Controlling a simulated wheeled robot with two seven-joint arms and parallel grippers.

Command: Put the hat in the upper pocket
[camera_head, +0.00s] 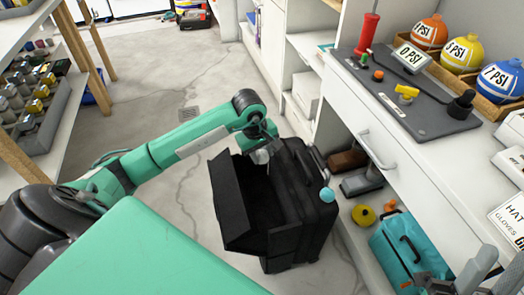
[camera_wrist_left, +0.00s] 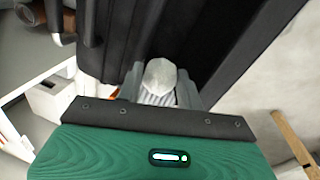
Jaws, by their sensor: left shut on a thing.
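A black suitcase (camera_head: 312,215) stands upright on the floor. The front pocket (camera_head: 232,205) on its left side hangs open, with a dark inside. My left gripper (camera_head: 262,150) is at the top of the suitcase, over the pocket's opening. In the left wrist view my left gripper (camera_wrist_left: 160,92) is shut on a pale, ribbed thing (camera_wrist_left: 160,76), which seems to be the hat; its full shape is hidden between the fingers. Grey finger-like parts at the lower right seem to be my right gripper (camera_head: 492,270); its jaw state is unclear.
A white counter (camera_head: 425,150) with a drawer handle stands on the right, holding a pressure display (camera_head: 411,56) and coloured balls. A teal bag (camera_head: 405,255) lies on the low shelf beside the suitcase. A shelf rack stands at left. The floor (camera_head: 150,65) behind is mostly clear.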

